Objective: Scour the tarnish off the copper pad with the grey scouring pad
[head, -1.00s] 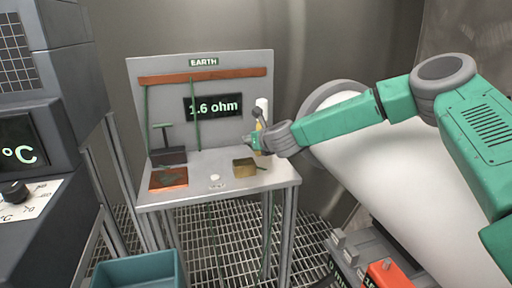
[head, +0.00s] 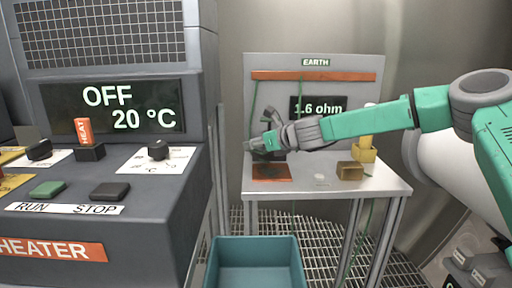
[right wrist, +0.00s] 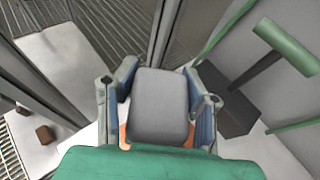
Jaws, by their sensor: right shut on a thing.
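The copper pad (head: 270,172) lies flat at the left end of the steel bench, with dark tarnish on its face. My right gripper (head: 254,145) is above it, toward its back edge. In the right wrist view, my right gripper (right wrist: 160,103) is shut on the grey scouring pad (right wrist: 160,105), a rounded grey block between the two fingers. I cannot tell whether pad and copper touch. My left gripper is not in view.
A dark block with a green T-handle (right wrist: 285,47) stands close beside my right gripper. A teal bin (head: 255,262) is in front; the heater cabinet (head: 100,190) is left.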

